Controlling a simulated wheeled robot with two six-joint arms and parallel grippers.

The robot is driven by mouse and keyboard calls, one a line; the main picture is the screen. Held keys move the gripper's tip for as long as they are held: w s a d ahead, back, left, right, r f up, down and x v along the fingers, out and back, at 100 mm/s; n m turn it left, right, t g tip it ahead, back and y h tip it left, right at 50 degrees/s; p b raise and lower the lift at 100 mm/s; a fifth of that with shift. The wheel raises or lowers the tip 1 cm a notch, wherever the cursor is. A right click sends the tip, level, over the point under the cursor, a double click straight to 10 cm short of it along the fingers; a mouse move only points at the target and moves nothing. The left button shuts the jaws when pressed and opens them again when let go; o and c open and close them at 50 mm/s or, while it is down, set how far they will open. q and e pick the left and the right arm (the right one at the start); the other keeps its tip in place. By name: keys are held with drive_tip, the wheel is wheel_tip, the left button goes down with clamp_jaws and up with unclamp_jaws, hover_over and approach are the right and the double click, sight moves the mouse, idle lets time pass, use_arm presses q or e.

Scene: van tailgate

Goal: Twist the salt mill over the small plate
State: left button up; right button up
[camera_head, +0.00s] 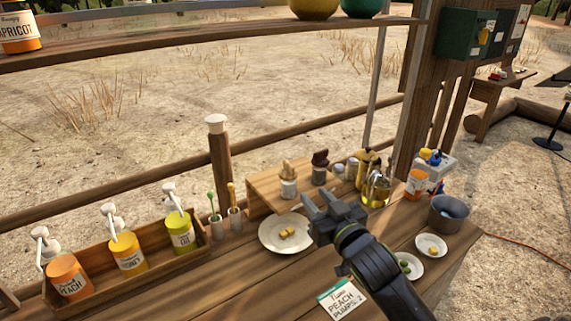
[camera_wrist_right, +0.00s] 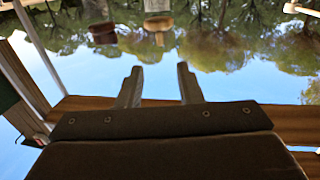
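Two mill-like jars stand on a raised wooden board, one with a light wooden top (camera_head: 288,181) and one with a dark top (camera_head: 319,168); I cannot read which is salt. In the wrist view, upside down, the light one (camera_wrist_right: 157,25) and dark one (camera_wrist_right: 103,33) hang beyond the fingertips. My right gripper (camera_head: 320,201) is open and empty, in front of the board, apart from both jars; its spread fingers also show in the wrist view (camera_wrist_right: 159,72). A small plate (camera_head: 431,246) with yellow cubes lies at the right. My left gripper is out of view.
Oil bottles (camera_head: 376,189), a grey pot (camera_head: 450,213) and an orange jar (camera_head: 416,184) stand right. A pump-bottle crate (camera_head: 147,277) stands left.

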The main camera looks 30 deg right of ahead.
sight(285, 163)
drive_tip(key=w+p, duration=0.1)
drive_tip(key=w, duration=0.4)
drive_tip(key=w+p, duration=0.1)
drive_tip(key=w, duration=0.5)
drive_tip(key=w+p, duration=0.1)
drive_tip(key=w, duration=0.4)
drive_tip(key=shift+w+d+f, duration=0.1)
drive_tip(key=shift+w+d, duration=0.15)
drive_tip(key=shift+w, duration=0.15)
clamp_jaws()
